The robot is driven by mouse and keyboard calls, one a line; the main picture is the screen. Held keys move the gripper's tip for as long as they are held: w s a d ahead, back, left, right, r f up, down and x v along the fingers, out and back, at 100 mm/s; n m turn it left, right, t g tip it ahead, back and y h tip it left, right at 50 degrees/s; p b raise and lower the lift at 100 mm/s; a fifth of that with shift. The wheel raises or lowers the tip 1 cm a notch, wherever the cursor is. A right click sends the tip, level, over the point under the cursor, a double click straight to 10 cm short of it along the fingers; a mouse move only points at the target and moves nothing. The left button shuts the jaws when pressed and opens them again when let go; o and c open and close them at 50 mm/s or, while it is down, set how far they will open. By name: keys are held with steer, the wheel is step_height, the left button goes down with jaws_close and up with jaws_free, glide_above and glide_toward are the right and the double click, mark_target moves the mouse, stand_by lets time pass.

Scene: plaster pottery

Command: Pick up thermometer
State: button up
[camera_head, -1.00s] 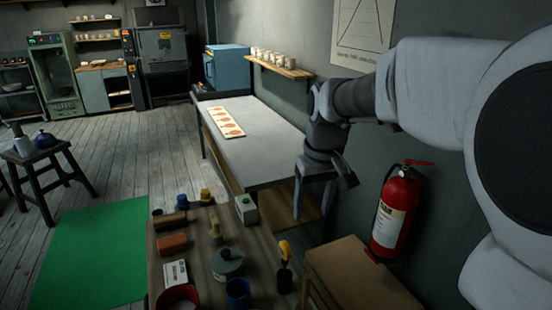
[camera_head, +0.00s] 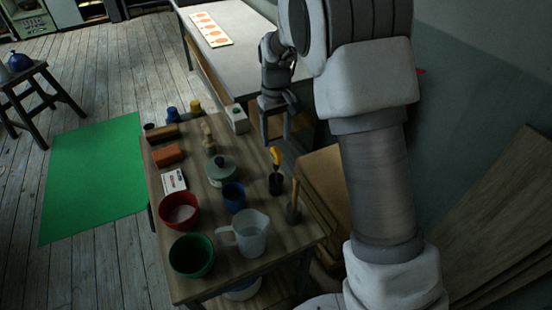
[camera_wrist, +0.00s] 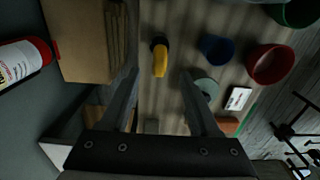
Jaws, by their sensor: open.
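I cannot make out a thing that is clearly a thermometer. A small flat white item with dark and red print (camera_head: 174,181) lies on the wooden table (camera_head: 290,235), left of the lidded pot. It also shows right of the fingers in the wrist view (camera_wrist: 238,98); I cannot tell what it is. My gripper (camera_head: 276,121) is open and empty above the table's far right side. In the wrist view my gripper (camera_wrist: 161,75) has its fingers apart, with a yellow-handled tool (camera_wrist: 160,60) below between them.
The table holds a red bowl (camera_head: 179,211), green bowl (camera_head: 191,256), clear jug (camera_head: 250,236), blue cup (camera_head: 234,196), lidded pot (camera_head: 221,170) and orange block (camera_head: 168,155). A green mat (camera_head: 92,180) lies on open floor at left.

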mark_target(276, 161)
step_height(276, 161, down, 10)
steer(key=shift+w+f+p, duration=0.15)
steer(key=shift+f+p, duration=0.05)
steer(key=shift+p, duration=0.55)
jaws_close()
